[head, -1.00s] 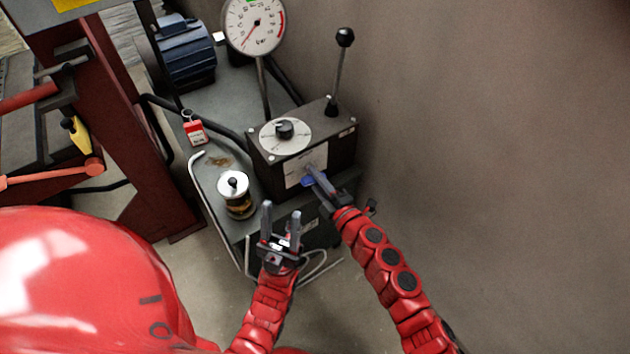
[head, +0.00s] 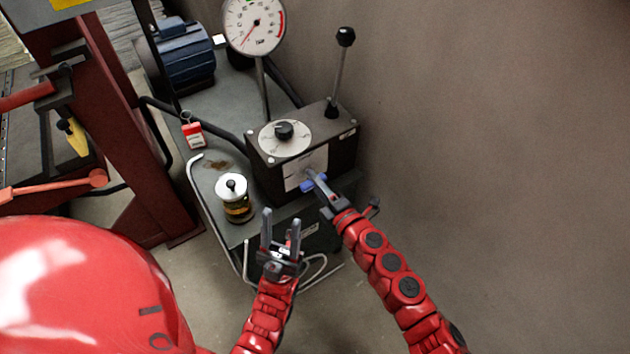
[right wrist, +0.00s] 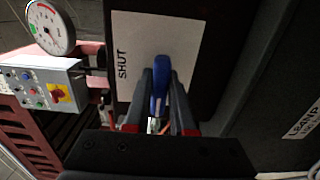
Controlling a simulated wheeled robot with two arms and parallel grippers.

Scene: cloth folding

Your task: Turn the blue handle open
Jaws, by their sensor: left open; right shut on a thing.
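The blue handle (head: 308,185) is on the front of a dark control box (head: 262,178), over a white label plate (head: 297,166). In the right wrist view the blue handle (right wrist: 160,80) stands between my right fingers, and the plate (right wrist: 140,45) reads "SHUT". My right gripper (head: 322,182) is shut on the blue handle; its fingers hide part of it. My left gripper (head: 280,222) is open and empty, in front of the cart's near edge, below and left of the handle.
A can (head: 234,198) and a red tag (head: 193,132) are on the cart (head: 215,165). A dial gauge (head: 254,24) and a black-knobbed lever (head: 339,70) rise near the box. A bare wall (head: 480,150) is at right.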

